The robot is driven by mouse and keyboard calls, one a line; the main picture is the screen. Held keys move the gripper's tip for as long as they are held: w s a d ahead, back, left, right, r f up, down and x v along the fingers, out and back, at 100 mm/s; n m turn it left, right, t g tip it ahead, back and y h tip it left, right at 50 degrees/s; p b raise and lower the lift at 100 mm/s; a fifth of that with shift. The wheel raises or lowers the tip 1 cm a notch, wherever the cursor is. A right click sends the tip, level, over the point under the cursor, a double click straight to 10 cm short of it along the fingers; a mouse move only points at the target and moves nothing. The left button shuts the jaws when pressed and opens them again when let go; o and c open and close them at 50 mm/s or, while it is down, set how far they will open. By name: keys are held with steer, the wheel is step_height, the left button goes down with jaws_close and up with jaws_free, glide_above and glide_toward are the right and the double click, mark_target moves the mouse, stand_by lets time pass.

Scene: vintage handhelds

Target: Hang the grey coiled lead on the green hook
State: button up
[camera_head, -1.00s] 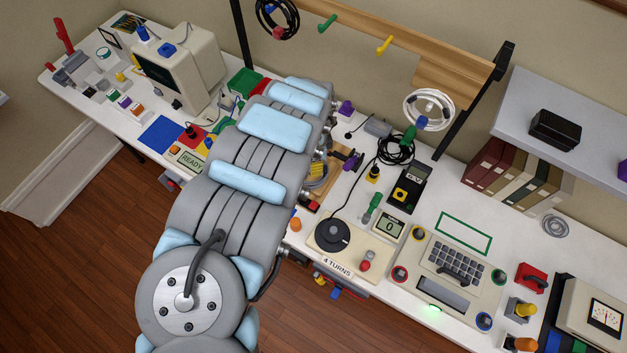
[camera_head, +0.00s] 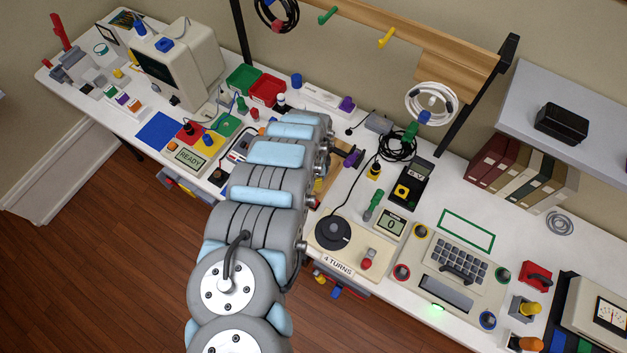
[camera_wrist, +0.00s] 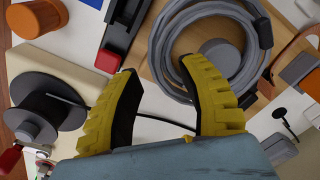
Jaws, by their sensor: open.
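A grey coiled lead (camera_wrist: 165,40) lies on a wooden board in the wrist view, looped around a short grey cylinder, with a black connector on its right side. My gripper (camera_wrist: 160,68) has two yellow-ridged fingers spread apart, empty, and overlapping the lower left of the coil in the picture; I cannot tell whether they touch it. The green hook (camera_head: 327,17) is bare on the wooden rail at the top of the head view. My arm hides the gripper and this coil in the head view.
Another grey coil (camera_head: 559,223) lies on the desk at the right. The rail also has a yellow hook (camera_head: 387,37), a black coil (camera_head: 276,14) and a white coil (camera_head: 431,103). A black-knobbed crank unit (camera_wrist: 50,105) stands left of my fingers.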

steer(key=shift+f, duration=1.25)
jaws_close()
